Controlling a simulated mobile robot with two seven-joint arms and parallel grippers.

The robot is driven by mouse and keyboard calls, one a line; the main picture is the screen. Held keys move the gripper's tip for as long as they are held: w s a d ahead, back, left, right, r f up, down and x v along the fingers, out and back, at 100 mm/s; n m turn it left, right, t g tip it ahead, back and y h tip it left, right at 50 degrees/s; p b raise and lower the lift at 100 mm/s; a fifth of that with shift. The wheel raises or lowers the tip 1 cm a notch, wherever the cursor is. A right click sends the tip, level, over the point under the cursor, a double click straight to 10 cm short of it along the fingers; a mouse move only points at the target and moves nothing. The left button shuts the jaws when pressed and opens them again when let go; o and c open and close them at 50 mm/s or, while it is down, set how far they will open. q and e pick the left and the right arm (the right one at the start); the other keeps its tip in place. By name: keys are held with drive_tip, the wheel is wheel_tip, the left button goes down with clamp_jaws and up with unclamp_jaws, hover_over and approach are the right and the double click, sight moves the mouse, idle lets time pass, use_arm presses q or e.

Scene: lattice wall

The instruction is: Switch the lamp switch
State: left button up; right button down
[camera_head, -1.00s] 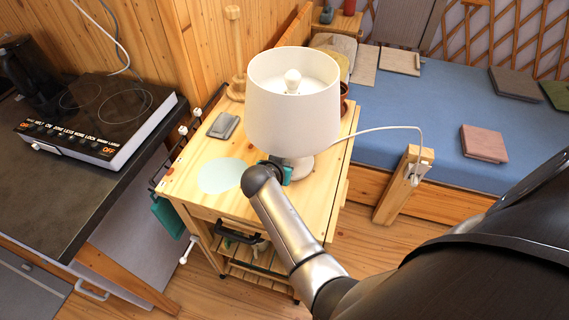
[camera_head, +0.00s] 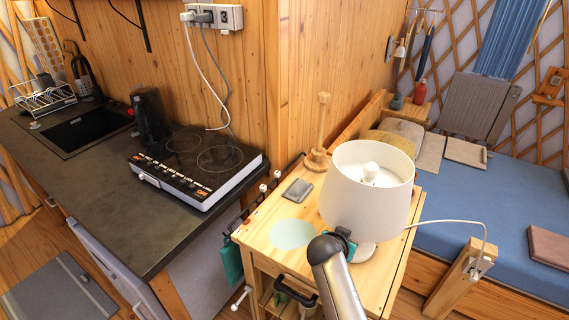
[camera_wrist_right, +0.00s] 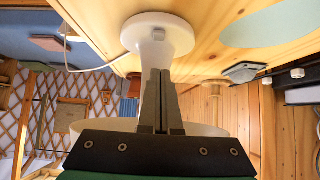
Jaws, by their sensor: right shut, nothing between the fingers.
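The white lamp (camera_head: 367,205) stands upright on the wooden cart, with a white bulb inside its round shade. In the right wrist view, its foot and stem (camera_wrist_right: 152,38) appear upside down, with a small grey square piece, likely the switch (camera_wrist_right: 158,34), where stem meets foot. My right gripper (camera_head: 345,238) is by the lamp's stem, under the shade, partly hidden by my arm. In the wrist view my right gripper (camera_wrist_right: 161,74) is shut and empty, its tips just short of the small square piece; contact cannot be told. My left gripper is not in view.
The wooden cart (camera_head: 275,262) carries a grey flat object (camera_head: 297,189), a pale round mat (camera_head: 293,234) and a wooden holder (camera_head: 319,150). The lamp cord runs right to a wooden post (camera_head: 455,278) by the blue bed. A counter with a cooktop (camera_head: 195,163) stands left.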

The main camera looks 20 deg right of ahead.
drive_tip(key=s+a+r+n+g+y, duration=0.3)
drive_tip(key=s+a+n, duration=0.35)
drive_tip(key=s, duration=0.65)
drive_tip(key=s+a+r+n+y, duration=0.2)
drive_tip(key=s+a+n+y, duration=0.4)
drive_tip(key=s, duration=0.6)
drive_tip(key=s+a+f+g+h+b, duration=0.2)
drive_tip(key=f+b, duration=0.6)
drive_tip(key=f, duration=2.4)
use_arm(q)
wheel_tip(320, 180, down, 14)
drive_tip(key=b, duration=0.6)
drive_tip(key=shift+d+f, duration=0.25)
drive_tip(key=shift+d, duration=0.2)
use_arm(e)
drive_tip(key=s+d+f, duration=0.1)
drive_tip(key=s+f, duration=0.7)
drive_tip(key=f, duration=0.1)
drive_tip(key=s+d+f, duration=0.2)
drive_tip(key=s+f, duration=0.6)
drive_tip(key=f, duration=0.1)
drive_tip(key=shift+d+g, duration=0.25)
drive_tip(key=shift+g, duration=0.05)
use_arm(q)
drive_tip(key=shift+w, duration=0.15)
